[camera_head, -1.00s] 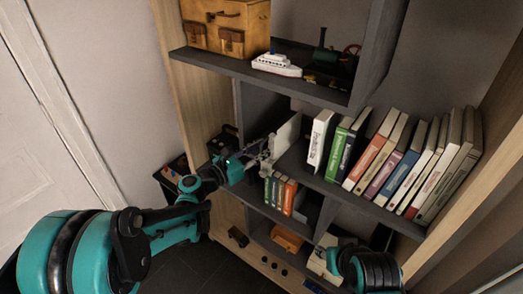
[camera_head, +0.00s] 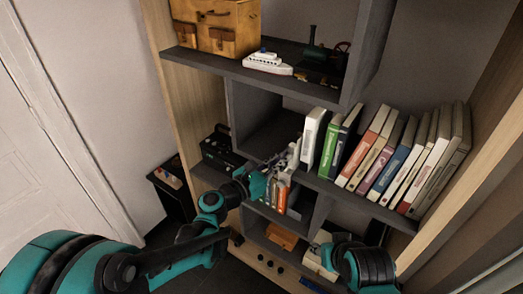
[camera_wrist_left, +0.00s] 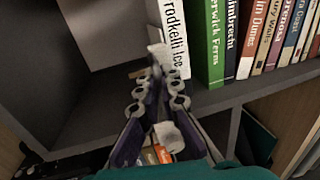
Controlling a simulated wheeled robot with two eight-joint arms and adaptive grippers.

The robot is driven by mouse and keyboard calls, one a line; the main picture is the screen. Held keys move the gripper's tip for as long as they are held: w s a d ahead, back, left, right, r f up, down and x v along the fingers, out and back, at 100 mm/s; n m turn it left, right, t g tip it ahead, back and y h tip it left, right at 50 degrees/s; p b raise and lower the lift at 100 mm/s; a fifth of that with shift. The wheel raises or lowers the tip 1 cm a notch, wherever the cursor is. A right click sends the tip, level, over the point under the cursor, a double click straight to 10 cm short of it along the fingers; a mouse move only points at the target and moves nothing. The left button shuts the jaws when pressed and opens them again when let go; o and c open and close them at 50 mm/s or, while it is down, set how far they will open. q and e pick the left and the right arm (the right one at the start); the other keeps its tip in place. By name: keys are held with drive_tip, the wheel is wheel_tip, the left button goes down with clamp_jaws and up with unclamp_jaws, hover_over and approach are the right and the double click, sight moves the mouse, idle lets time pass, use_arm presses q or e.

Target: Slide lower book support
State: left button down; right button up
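My left gripper (camera_head: 291,155) is at the front edge of the middle shelf, just left of the row of books. In the left wrist view its two fingers (camera_wrist_left: 163,72) lie close together, pointing at the lower end of a white book (camera_wrist_left: 175,30). A narrow white upright piece (camera_wrist_left: 155,35), which looks like the book support seen nearly edge-on, stands beside that book at the fingertips. Whether the fingers grip it is hidden. The white book (camera_head: 314,128) is the leftmost of the row. My right gripper is out of view; only part of that arm shows.
Several books (camera_head: 400,160) lean along the middle shelf to the right. The shelf cell (camera_head: 265,130) left of the gripper is empty. Smaller books (camera_head: 281,194) stand below.

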sight(293, 164)
use_arm(q)
drive_tip(key=s+d, duration=0.2)
drive_tip(key=d, duration=0.1)
drive_tip(key=shift+s, duration=0.1)
drive_tip(key=c, duration=1.7)
unclamp_jaws()
drive_tip(key=v, duration=1.2)
